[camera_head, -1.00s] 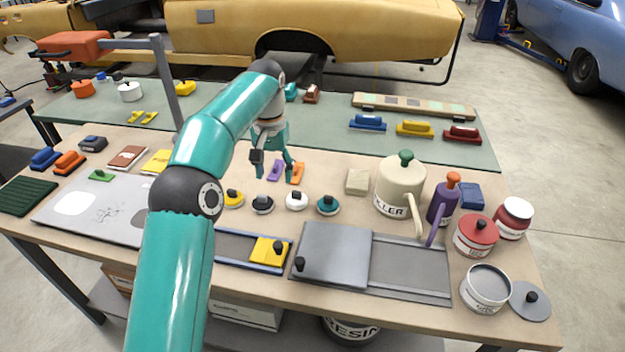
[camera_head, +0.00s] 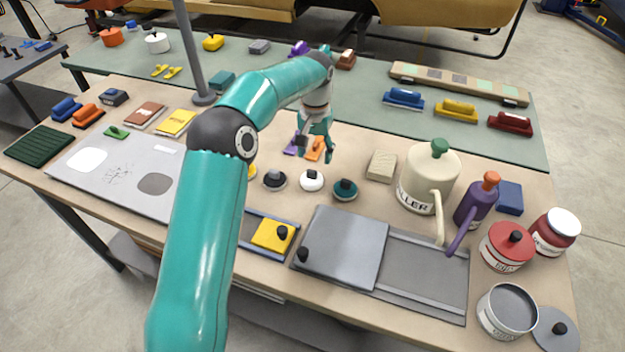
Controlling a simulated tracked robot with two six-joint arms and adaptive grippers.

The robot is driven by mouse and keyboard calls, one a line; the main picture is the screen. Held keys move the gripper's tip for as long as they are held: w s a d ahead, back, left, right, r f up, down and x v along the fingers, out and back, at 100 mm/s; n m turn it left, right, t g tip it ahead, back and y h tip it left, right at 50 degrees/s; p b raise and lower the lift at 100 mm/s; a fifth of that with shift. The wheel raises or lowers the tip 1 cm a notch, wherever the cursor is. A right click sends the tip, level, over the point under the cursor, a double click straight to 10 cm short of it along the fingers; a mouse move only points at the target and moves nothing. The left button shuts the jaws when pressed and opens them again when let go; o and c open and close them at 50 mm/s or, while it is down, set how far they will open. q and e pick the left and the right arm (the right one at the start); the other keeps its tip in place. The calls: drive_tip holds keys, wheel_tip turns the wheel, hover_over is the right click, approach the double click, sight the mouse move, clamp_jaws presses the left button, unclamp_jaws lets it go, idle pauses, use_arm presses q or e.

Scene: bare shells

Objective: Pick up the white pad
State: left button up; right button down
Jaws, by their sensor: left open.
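The white pad (camera_head: 312,183) is a round white disc with a dark knob on top. It sits on the tan bench in a row of similar pads, between a black-and-grey pad (camera_head: 274,182) and a teal pad (camera_head: 345,192). My left gripper (camera_head: 316,152) points down with its fingers apart and nothing between them. It appears just behind and above the white pad, apart from it; the exact height is hard to tell. My right gripper is not in view.
A yellow pad (camera_head: 252,171) is mostly hidden by my left arm. Purple and orange pieces (camera_head: 315,150) lie behind the gripper. A beige block (camera_head: 381,166) and a cream watering-can-like vessel (camera_head: 428,180) stand right. A grey sliding plate (camera_head: 342,248) lies in front.

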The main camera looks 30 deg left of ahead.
sight(312, 171)
use_arm(q)
wheel_tip(312, 171, down, 2)
drive_tip(key=shift+s+f, duration=0.1)
drive_tip(key=f, duration=0.1)
drive_tip(key=f+p, duration=0.1)
drive_tip(key=f, duration=0.2)
drive_tip(key=shift+a+f+p, duration=0.35)
drive_tip(key=shift+f, duration=0.25)
clamp_jaws()
